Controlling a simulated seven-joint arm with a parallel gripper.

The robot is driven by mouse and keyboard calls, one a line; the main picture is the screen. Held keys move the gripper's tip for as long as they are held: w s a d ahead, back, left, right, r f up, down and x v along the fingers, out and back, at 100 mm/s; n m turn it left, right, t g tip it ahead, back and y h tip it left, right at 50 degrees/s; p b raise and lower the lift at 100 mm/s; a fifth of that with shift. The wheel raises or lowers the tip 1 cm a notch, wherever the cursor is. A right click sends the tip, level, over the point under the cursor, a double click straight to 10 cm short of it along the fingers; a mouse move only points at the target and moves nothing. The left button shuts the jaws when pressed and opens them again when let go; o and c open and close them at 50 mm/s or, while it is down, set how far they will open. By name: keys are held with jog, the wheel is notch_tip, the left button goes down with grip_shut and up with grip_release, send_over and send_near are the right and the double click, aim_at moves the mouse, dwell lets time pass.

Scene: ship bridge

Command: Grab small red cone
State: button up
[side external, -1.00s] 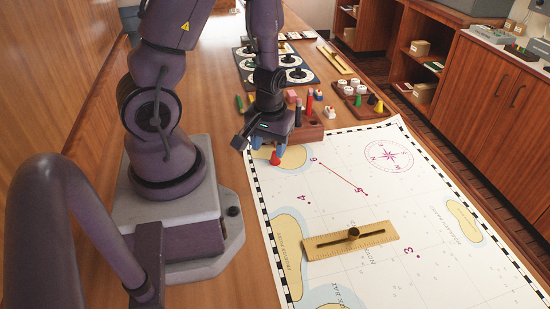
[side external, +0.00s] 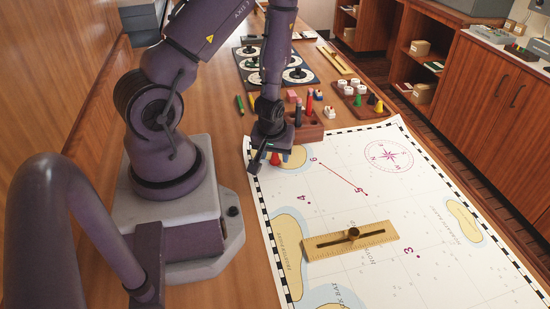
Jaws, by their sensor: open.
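A small red cone (side external: 275,159) stands on the chart (side external: 330,215), on a tan land patch near its upper left corner. My gripper (side external: 270,149) is low over that corner, right at the cone. My gripper's body hides part of the cone, and I cannot tell whether the fingers touch it. My gripper is open, though its fingertips are hardly visible.
A brass-coloured ruler (side external: 345,243) lies across the chart. A wooden holder (side external: 309,132) with upright red and dark sticks stands just behind my gripper. Dark panels with round dials (side external: 296,75) lie farther back. The chart's middle right is clear.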

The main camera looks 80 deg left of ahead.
jog(key=shift+f, duration=0.25)
jog(key=c, duration=0.9)
jog(key=shift+r, duration=0.15)
